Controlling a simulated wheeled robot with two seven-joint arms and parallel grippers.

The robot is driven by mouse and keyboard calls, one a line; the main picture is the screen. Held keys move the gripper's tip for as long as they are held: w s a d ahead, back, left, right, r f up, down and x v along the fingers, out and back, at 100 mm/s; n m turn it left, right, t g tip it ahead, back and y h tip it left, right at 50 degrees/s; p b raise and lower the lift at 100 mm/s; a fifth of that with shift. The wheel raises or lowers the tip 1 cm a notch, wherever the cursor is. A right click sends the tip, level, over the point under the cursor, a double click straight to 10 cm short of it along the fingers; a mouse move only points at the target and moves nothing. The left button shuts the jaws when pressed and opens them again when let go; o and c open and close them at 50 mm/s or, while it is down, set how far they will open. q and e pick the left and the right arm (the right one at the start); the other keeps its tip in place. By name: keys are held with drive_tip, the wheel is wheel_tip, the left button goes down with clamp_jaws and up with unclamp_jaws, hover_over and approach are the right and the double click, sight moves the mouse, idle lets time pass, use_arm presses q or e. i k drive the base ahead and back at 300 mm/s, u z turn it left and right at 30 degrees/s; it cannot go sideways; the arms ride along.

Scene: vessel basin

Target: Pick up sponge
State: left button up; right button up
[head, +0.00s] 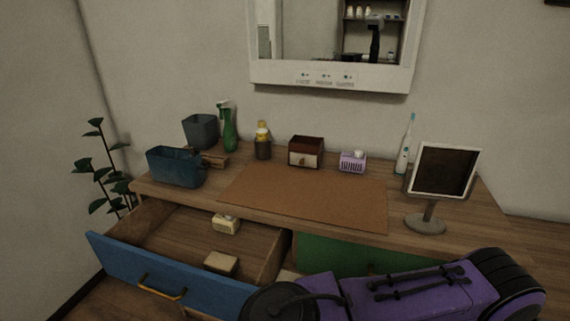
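A tan, sponge-like block (220,263) lies in the open drawer (165,272), near its front. It is small in the picture, so I cannot be sure that it is the sponge. A cream block with some detail on its front (226,224) sits farther back in the same drawer. Neither gripper shows in the head view, and nothing is seen touching these two blocks.
The drawer's blue front juts out at lower left. On the wooden counter stand a blue basket (176,168), green spray bottle (229,132), brown box (305,152), purple holder (352,162), toothbrush (404,150) and stand mirror (441,172). The brown mat (305,197) is clear.

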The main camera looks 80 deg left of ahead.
sight(217, 262)
drive_tip(key=z, duration=0.05)
drive_tip(key=k, duration=1.5)
drive_tip(key=u, duration=1.45)
